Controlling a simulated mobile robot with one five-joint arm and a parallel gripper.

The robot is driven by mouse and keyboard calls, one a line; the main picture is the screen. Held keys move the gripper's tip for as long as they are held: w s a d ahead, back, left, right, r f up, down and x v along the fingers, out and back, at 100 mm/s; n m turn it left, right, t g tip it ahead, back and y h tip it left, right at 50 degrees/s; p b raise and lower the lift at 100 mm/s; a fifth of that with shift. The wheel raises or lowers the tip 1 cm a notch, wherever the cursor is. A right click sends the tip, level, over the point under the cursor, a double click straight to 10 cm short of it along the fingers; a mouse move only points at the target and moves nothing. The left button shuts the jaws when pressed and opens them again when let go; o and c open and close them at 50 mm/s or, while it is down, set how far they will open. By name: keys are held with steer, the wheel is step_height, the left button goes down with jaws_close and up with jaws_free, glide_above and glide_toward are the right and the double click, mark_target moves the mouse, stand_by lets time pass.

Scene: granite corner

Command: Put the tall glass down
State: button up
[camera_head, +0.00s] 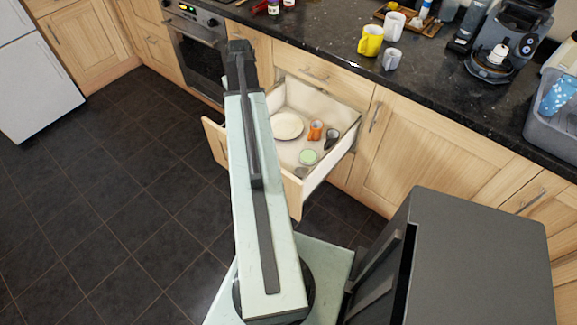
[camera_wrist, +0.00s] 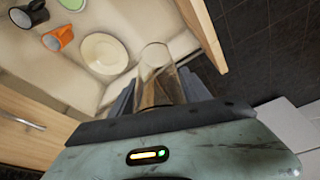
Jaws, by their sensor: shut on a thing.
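The tall glass (camera_wrist: 156,58) is clear and shows in the wrist view between the two fingers of my gripper (camera_wrist: 158,85), which is shut on it. Its far end points toward the open drawer (camera_wrist: 125,18), close to a white plate (camera_wrist: 104,54) in the picture. Whether the glass touches the drawer floor cannot be told. In the head view my arm covers the left part of the drawer (camera_head: 347,143), and the glass is hidden there.
The drawer also holds the plate (camera_head: 287,126), an orange mug (camera_head: 315,131), a dark mug (camera_head: 333,138) and a green dish (camera_head: 308,157). The tiled floor at left is clear.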

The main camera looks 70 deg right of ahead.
step_height(320, 180, down, 17)
steer(key=n+b, duration=0.2)
steer(key=b, duration=1.1)
steer(key=shift+t, duration=0.3)
steer(key=shift+y, duration=0.3)
step_height(320, 180, down, 10)
steer(key=b, duration=1.1)
steer(key=shift+w+f, duration=0.1)
steer(key=shift+f, duration=0.15)
steer(key=shift+r+p, duration=0.25)
steer(key=shift+p, duration=0.05)
steer(key=shift+f, duration=0.2)
steer(key=o, duration=1.6)
steer(key=shift+r, duration=0.1)
steer(key=p+v, duration=1.1)
steer(key=v, duration=0.1)
steer(key=shift+a+r+p, duration=0.15)
steer(key=shift+p, duration=0.2)
